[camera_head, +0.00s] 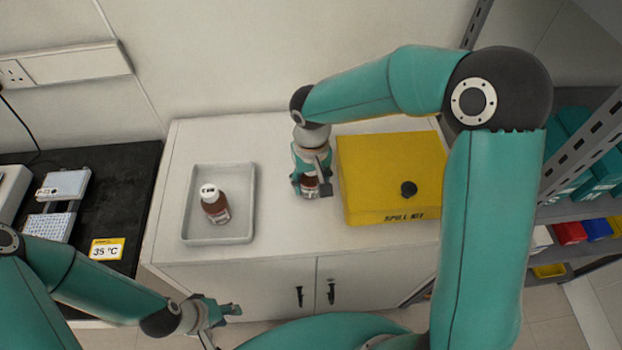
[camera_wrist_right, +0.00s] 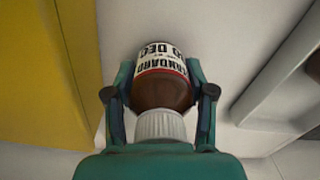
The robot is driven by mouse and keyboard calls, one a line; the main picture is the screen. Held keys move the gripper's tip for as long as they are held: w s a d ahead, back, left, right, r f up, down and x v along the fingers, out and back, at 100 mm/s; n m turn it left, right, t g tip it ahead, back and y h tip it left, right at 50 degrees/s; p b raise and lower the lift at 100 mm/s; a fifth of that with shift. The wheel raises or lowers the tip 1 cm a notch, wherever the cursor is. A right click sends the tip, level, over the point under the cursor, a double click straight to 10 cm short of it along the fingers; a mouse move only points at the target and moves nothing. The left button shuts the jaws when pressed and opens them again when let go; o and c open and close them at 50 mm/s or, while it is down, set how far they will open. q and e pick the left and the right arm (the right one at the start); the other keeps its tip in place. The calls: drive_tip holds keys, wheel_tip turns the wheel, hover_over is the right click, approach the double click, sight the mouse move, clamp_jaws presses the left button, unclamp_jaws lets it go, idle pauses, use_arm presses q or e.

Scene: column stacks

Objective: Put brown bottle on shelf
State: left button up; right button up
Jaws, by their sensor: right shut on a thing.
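A brown bottle (camera_wrist_right: 162,92) with a white cap and a white label is between the fingers of my right gripper (camera_wrist_right: 160,105) in the right wrist view. In the head view the right gripper (camera_head: 313,186) is shut on this bottle (camera_head: 309,183) over the white cabinet top, left of the yellow box; the gripper hides most of it. The metal shelf (camera_head: 572,211) is at the right.
The yellow spill kit box (camera_head: 380,165) stands close to the right of my right gripper. The shelf holds teal boxes and coloured bins (camera_head: 570,232). A black bench (camera_head: 120,200) with a device adjoins the cabinet (camera_head: 280,236). The cabinet top's front strip is clear.

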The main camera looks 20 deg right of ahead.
drive_tip(key=shift+f, duration=0.1)
drive_tip(key=o, duration=1.3)
